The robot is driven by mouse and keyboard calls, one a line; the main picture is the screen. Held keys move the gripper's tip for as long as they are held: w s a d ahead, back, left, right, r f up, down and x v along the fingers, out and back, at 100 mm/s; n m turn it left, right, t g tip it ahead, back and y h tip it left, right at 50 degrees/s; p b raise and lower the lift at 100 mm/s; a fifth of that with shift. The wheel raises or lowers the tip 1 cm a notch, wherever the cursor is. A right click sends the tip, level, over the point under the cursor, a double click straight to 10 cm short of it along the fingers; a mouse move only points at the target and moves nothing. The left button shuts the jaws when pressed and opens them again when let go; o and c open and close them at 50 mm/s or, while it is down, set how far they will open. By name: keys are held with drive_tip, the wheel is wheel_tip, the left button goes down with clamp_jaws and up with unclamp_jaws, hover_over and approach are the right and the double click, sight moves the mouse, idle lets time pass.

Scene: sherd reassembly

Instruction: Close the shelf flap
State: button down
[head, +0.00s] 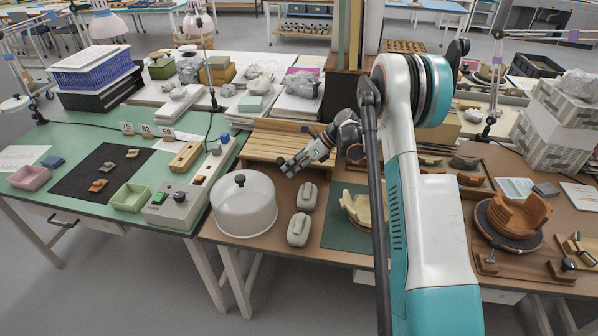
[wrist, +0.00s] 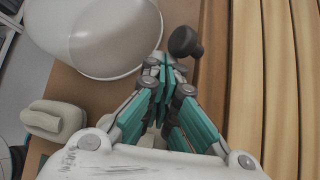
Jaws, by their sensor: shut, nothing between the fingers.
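The shelf flap appears to be the slatted wooden panel (head: 268,143) at the back of the brown table, lying low and open toward the front. Its pale slats fill the right side of the wrist view (wrist: 275,90). A dark round knob (wrist: 185,42) stands beside the slats' edge in the wrist view, just beyond my fingertips; I cannot tell whether they touch. My gripper (head: 286,168) is shut and empty at the panel's front edge, and it also shows in the wrist view (wrist: 166,75). The knob is not clear in the head view.
A translucent dome (head: 243,207) with a black knob stands close in front-left of my gripper. A green mat (head: 340,235) with pottery lies farther right. A control box (head: 178,208) sits on the green table.

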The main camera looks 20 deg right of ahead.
drive_tip(key=shift+w+d+r+p, duration=0.3)
drive_tip(key=shift+w+d+r, duration=0.25)
drive_tip(key=shift+w+r, duration=0.35)
drive_tip(key=shift+w+d+r+p, duration=0.25)
drive_tip(key=shift+w+d+r, duration=0.3)
drive_tip(key=shift+w+r, duration=0.3)
drive_tip(key=shift+w+d+r+m+g+y, duration=0.2)
drive_tip(key=shift+w+d+m+g+y, duration=0.15)
drive_tip(key=shift+g, duration=0.15)
drive_tip(key=shift+w+r, duration=0.1)
